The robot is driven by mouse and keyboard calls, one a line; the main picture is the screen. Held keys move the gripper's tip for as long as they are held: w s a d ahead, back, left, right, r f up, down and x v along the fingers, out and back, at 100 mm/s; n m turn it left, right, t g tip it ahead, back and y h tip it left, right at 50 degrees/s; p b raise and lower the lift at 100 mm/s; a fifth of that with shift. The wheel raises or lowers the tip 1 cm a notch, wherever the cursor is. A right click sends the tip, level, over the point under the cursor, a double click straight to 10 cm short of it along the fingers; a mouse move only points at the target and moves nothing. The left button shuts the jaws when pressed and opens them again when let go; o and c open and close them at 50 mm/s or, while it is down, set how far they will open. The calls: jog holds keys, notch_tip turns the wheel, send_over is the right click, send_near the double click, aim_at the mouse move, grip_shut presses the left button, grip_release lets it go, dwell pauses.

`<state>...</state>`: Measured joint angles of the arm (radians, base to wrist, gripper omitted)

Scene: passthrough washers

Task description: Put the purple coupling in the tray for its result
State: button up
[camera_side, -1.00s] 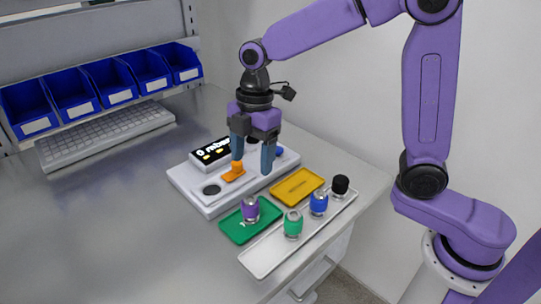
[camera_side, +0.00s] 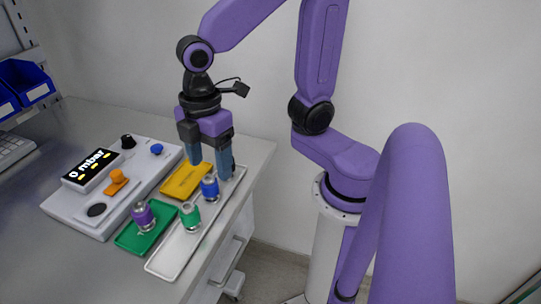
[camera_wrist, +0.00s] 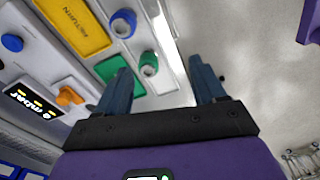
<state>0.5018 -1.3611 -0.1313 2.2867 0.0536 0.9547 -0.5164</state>
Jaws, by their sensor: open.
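The purple coupling (camera_side: 143,216) stands upright on the green tray (camera_side: 128,238) in the side view. In the wrist view the green tray (camera_wrist: 108,68) shows partly, and I cannot make out the purple coupling there. My gripper (camera_side: 210,166) is open and points down near the far end of the white tray (camera_side: 168,260), away from the purple coupling. In the wrist view nothing is clearly held between the fingers (camera_wrist: 160,68).
A green coupling (camera_side: 190,214) and a blue coupling (camera_side: 209,187) stand on the white tray, close to my fingers. The black coupling is not visible. Left of the trays is a white test device with a display (camera_side: 87,171) reading 0 mbar, an orange lever (camera_side: 116,180) and knobs.

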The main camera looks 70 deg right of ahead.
jog(key=s+d+f+m, duration=0.1)
jog(key=s+d+m, duration=0.1)
jog(key=s+d, duration=0.4)
jog(key=s, duration=0.4)
jog(key=shift+d+f+m, duration=0.25)
jog(key=shift+f+m, duration=0.1)
jog(key=shift+m, duration=0.05)
dwell(0.6)
